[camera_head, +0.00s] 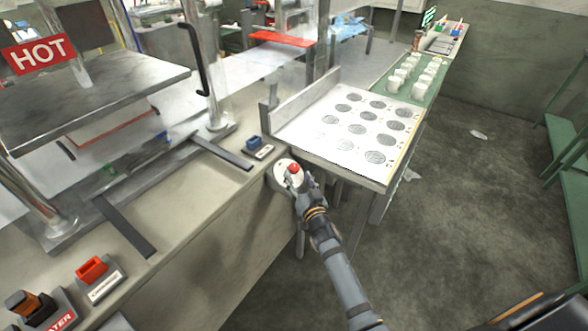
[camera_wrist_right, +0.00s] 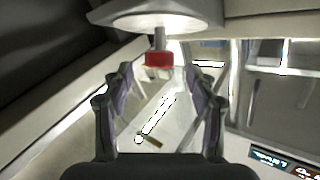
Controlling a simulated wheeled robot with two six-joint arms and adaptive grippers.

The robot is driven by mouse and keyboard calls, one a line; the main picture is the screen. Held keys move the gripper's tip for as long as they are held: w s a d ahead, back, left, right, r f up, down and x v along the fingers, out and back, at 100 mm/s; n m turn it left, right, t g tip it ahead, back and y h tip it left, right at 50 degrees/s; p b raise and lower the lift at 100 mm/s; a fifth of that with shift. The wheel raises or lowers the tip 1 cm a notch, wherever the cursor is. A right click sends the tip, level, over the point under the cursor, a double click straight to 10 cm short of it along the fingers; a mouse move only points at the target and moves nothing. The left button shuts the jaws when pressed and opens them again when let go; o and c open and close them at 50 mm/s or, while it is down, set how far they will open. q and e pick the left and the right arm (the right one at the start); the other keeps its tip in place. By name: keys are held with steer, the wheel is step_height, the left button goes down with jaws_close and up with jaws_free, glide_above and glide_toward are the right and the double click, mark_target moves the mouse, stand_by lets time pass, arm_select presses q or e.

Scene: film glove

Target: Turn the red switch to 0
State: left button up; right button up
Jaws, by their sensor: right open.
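A small red switch (camera_head: 293,168) sits on a round pale plate (camera_head: 283,181) at the front corner of the machine's bench. My right gripper (camera_head: 299,183) is right at it, on the near side. In the right wrist view the red switch (camera_wrist_right: 158,59) hangs on a grey stem below the round plate (camera_wrist_right: 160,14). My open right gripper (camera_wrist_right: 153,78) has one finger on each side of it, with space between fingers and switch. I cannot tell any contact, and no 0 mark is readable. My left gripper is not in view.
A blue switch (camera_head: 258,147) stands just behind the round plate. A red rocker switch (camera_head: 92,269) and an orange one (camera_head: 27,303) are at the lower left. A white table (camera_head: 330,155) with round dark patches stands to the right.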

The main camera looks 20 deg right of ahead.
mark_target(296, 172)
steer(key=w+b, duration=0.1)
steer(key=w, duration=0.3)
steer(key=shift+w+f, duration=0.1)
steer(key=shift+w, duration=0.45)
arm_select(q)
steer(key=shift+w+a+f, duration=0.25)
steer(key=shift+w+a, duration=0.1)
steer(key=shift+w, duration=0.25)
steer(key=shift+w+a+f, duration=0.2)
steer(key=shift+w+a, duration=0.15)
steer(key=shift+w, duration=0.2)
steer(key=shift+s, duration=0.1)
